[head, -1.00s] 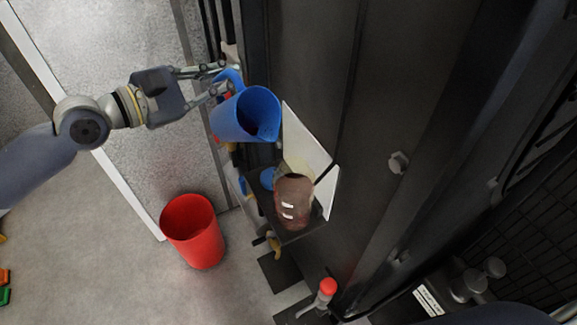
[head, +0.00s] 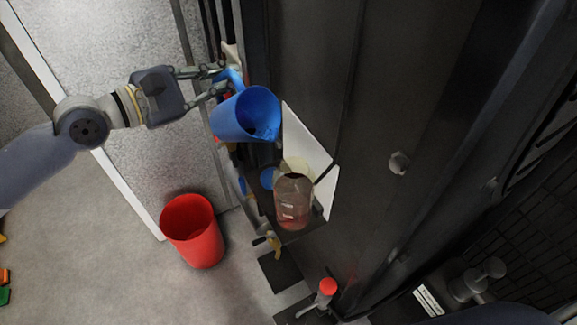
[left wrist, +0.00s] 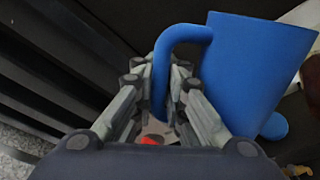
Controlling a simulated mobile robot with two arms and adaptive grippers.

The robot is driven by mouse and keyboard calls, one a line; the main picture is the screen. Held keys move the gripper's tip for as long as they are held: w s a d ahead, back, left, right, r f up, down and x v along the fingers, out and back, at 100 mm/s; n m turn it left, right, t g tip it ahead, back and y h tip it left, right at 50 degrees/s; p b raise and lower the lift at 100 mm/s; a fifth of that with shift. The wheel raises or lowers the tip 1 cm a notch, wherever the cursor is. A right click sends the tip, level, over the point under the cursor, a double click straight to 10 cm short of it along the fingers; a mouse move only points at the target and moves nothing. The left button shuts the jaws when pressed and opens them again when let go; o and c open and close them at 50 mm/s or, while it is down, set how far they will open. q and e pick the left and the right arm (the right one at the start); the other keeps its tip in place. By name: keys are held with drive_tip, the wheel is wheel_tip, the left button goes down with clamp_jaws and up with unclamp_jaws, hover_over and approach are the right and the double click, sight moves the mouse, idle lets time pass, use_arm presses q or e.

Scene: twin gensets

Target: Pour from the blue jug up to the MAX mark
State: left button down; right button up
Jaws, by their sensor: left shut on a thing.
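The blue jug (head: 236,120) is in the head view, tilted with its mouth toward the lower right. A lighter blue patch, perhaps liquid, shows inside near its lip. My left gripper (head: 219,79) is shut on the jug's handle; the left wrist view shows the fingers (left wrist: 170,88) around the handle and the jug body (left wrist: 250,70) to the right. A clear container (head: 293,205) with reddish-brown contents stands below and right of the jug, apart from it. No stream between them is visible, and I cannot make out a MAX mark. My right gripper is out of view.
A red bucket (head: 192,232) stands on the floor at the lower left. A small blue round thing (head: 267,178) lies beside the container. A dark cabinet wall (head: 400,90) fills the right side. A red-topped post (head: 327,288) stands at the bottom.

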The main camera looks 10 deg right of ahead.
use_arm(q)
drive_tip(key=shift+w+f+n, duration=0.1)
drive_tip(key=shift+f+n, duration=0.2)
drive_tip(key=shift+f, duration=0.05)
drive_tip(key=w+a+f+n+g+h+b, duration=0.1)
drive_tip(key=w+a+f+n+h+b, duration=0.1)
drive_tip(key=f+n, duration=0.6)
drive_tip(key=shift+w+a+f+b, duration=0.65)
drive_tip(key=shift+w+f+b, duration=0.5)
drive_tip(key=shift+f, duration=0.65)
wheel_tip(320, 180, up, 6)
drive_tip(key=p, duration=0.6)
drive_tip(key=shift+p, duration=0.3)
